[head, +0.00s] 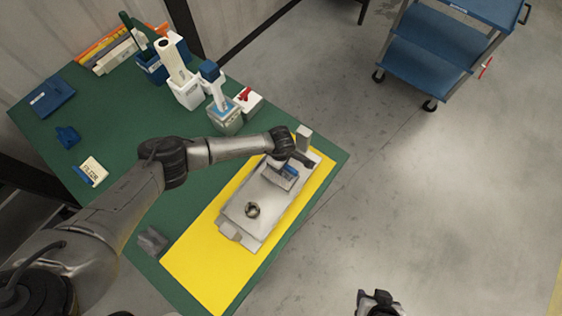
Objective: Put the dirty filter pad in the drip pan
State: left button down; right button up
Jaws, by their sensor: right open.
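My left arm reaches across the green table from the left. Its gripper (303,160) is over the far end of a grey pump unit (270,200), close to a small blue part (290,170); its fingers are too small and dark to tell open or shut. My right gripper (378,303) is open at the bottom edge, over the floor and away from the table. I cannot make out the dirty filter pad for sure. A small white box with lettering (92,170) sits at the table's left. I cannot tell which thing is the drip pan.
The pump unit lies on a yellow mat (200,265). White and blue containers (187,92) with tools stand at the back. A flat blue case (50,97) and a grey block (152,240) lie on the left. A blue cart (430,65) stands beyond open floor.

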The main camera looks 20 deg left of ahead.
pick_arm(q)
jog(key=shift+f, duration=0.1)
jog(key=shift+f, duration=0.15)
jog(key=c, duration=1.1)
grip_release()
notch_tip(320, 180, up, 12)
jog(key=shift+r, duration=0.2)
